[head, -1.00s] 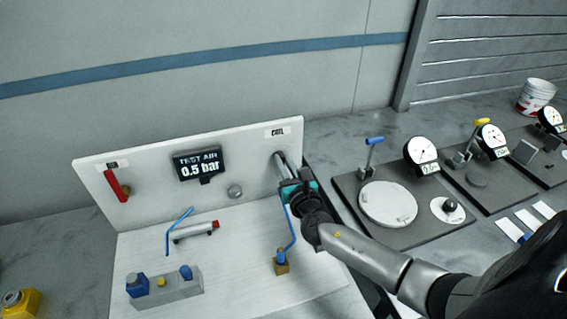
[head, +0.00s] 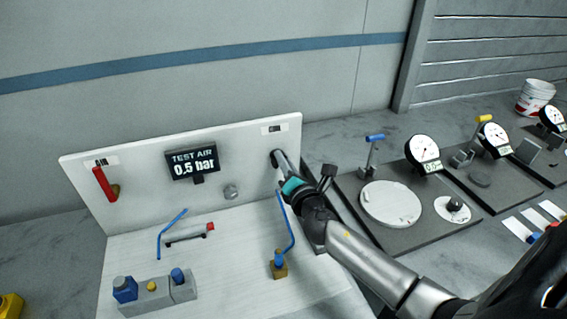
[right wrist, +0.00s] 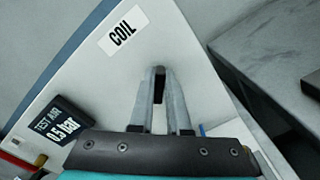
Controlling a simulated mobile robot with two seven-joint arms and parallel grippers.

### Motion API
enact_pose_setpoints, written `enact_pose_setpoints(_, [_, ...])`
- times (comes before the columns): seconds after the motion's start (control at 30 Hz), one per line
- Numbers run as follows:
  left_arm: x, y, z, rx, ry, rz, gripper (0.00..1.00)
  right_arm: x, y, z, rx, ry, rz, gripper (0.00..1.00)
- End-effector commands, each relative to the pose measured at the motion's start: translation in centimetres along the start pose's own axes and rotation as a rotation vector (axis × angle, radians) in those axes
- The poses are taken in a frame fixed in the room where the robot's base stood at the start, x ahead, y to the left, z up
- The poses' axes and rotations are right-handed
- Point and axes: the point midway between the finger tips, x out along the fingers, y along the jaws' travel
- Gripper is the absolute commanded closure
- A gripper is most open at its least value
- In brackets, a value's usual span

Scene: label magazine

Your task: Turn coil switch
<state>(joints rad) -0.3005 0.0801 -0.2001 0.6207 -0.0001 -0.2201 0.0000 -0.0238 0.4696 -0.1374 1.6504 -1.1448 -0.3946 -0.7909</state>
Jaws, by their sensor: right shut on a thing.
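The coil switch (right wrist: 160,70) is a small dark knob on the white upright panel (right wrist: 185,50), below the COIL label (right wrist: 123,30). In the right wrist view my right gripper (right wrist: 160,95) reaches the panel, its two grey fingers closed on the knob. The fingers hide much of the knob, so I cannot tell its exact angle. In the head view the right gripper (head: 279,159) touches the panel's right part, under the label (head: 274,129). My left gripper is not in view.
The panel also carries a red lever (head: 104,184), a display (head: 193,162) reading TEST AIR 0.5 bar, and a round silver fitting (head: 231,192). Blue tubing (head: 288,225) rises just beside my gripper. Dial gauge stations (head: 391,203) stand to the right.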

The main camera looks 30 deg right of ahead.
Motion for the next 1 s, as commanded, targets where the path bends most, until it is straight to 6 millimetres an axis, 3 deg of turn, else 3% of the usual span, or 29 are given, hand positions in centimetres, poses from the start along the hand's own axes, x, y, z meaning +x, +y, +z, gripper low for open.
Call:
enact_pose_setpoints(0.6, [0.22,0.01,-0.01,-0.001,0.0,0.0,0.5,-0.02,-0.04,-0.03,0.045,0.001,0.0,1.0])
enact_pose_setpoints(0.63, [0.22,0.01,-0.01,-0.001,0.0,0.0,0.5,-0.02,-0.05,-0.03,0.045,0.001,0.0,0.82])
enact_pose_setpoints(0.7, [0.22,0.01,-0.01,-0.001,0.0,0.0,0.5,-0.02,-0.05,-0.03,0.045,0.001,0.0,0.74])
enact_pose_setpoints(0.87, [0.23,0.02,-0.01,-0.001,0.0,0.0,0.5,-0.01,-0.05,-0.03,0.044,0.001,0.0,0.56])
enact_pose_setpoints(1.0, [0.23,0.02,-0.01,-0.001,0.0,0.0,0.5,-0.01,-0.05,-0.02,0.044,0.0,0.0,0.55])
